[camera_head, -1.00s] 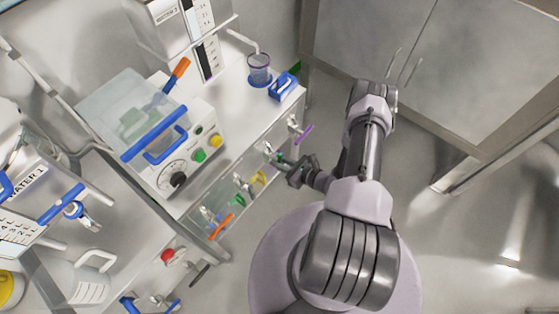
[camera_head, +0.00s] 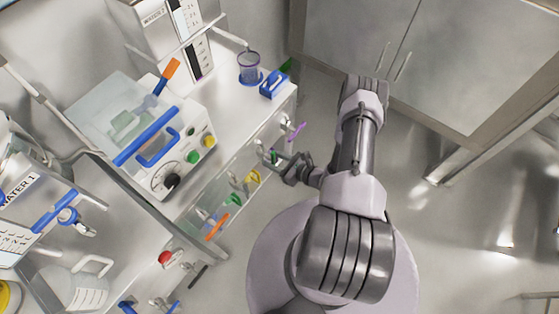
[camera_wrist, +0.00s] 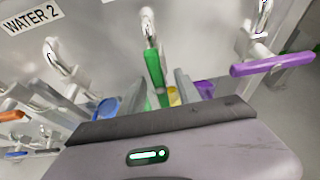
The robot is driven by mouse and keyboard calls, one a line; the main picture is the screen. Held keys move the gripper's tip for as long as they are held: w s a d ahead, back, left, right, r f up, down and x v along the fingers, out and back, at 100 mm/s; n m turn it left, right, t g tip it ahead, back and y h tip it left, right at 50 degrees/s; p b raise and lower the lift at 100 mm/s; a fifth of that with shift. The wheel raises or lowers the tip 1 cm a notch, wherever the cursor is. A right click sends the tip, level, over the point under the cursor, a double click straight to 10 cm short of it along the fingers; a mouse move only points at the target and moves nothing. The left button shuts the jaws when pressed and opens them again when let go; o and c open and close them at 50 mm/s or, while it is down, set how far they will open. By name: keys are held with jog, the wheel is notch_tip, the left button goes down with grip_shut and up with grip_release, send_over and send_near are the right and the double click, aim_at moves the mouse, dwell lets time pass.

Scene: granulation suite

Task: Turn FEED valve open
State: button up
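A row of valves with coloured lever handles runs along the front of the bench; no FEED label can be read, so I cannot tell which one is FEED. A green handle (camera_wrist: 153,66) hangs from a metal fitting in the middle of the wrist view, its lower end between my gripper's fingers. My gripper (camera_wrist: 160,92) is open, with the fingers apart on either side of that handle; contact cannot be made out. In the head view my gripper (camera_head: 284,166) is at the bench front beside the green handle (camera_head: 274,157).
A purple handle (camera_wrist: 271,65) sticks out to the right, close to my gripper. Yellow (camera_head: 253,177) and orange (camera_head: 217,227) handles stand further along the row. A WATER 2 label (camera_wrist: 33,16) is at upper left. Open floor (camera_head: 455,240) lies to the right.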

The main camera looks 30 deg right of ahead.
jog(key=p+v, duration=0.4)
jog(key=v, duration=1.3)
jog(key=shift+s, duration=0.1)
jog(key=w+a+r+n+g+y+b, duration=0.1)
jog(key=w+a+r+n+g+y, duration=0.15)
jog(key=w+r+n+g, duration=0.6)
jog(key=w+a+r+n+t+y+b, duration=0.15)
jog(key=a+r+n, duration=0.3)
jog(key=r, duration=0.95)
jog(key=s+a+r+n+h, duration=0.3)
jog(key=s+a+r+n, duration=0.2)
jog(key=r, duration=0.5)
jog(key=s+a+r+n+h, duration=0.3)
jog(key=s+a+r+n, duration=0.2)
jog(key=a+r+n, duration=0.4)
jog(key=shift+s+a+r+h+b, duration=0.35)
jog(key=shift+a+r, duration=0.2)
jog(key=shift+r, duration=0.4)
